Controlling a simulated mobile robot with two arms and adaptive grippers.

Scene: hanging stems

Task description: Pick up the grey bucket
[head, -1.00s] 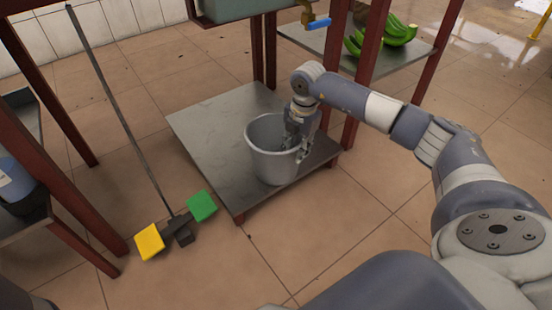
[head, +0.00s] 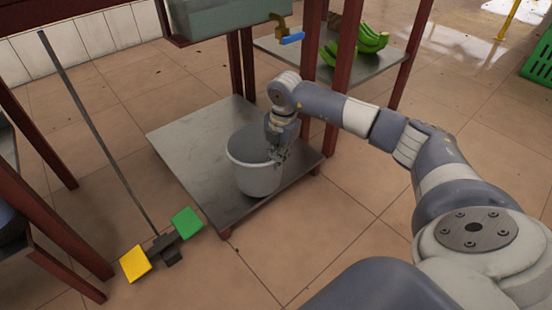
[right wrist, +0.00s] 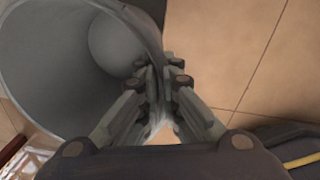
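The grey bucket (head: 252,178) stands upright on a low metal shelf (head: 185,155), near its front right edge. My right gripper (head: 279,153) is at the right side of the bucket's rim. In the right wrist view, the gripper's fingers (right wrist: 160,85) are closed on the wall of the bucket (right wrist: 55,65), one finger on each side of it. The bucket's open mouth and inside show there, and it looks empty. Whether the base has left the shelf cannot be told. My left gripper is not in view.
Red posts (head: 240,65) rise around the shelf, with a grey basin (head: 225,15) and tap above. A tool (head: 95,130) with yellow and green blocks leans at the left. Green bananas (head: 365,42) lie on another shelf behind. The tiled floor in front is clear.

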